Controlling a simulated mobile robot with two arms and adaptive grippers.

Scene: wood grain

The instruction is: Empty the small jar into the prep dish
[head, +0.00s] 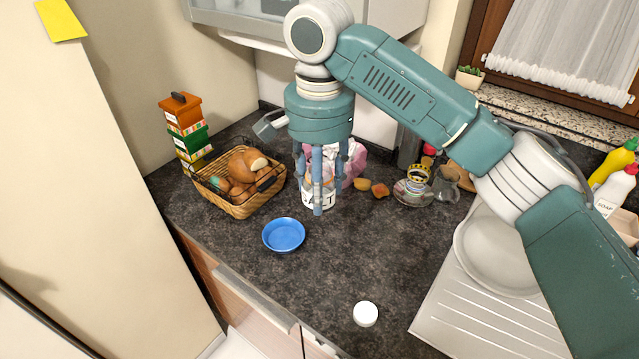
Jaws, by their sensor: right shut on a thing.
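The small jar (309,200) is white with dark lettering that looks like part of "SALT". It stands upright, at or just above the dark counter, partly hidden by my fingers. My right gripper (318,205) points down from above and is shut on the jar. The prep dish (284,235) is a shallow blue round dish on the counter, to the front left of the jar and apart from it. A round white lid (365,314) lies on the counter near the front. My left gripper is not in view.
A wicker basket (243,209) with bread and eggs stands left of the jar. Stacked boxes (187,130) stand behind it. A pink and white bag (350,165) is behind the jar. Small jars and a pitcher (446,185) stand right. The sink drainer (480,305) is at the right; the front middle counter is mostly clear.

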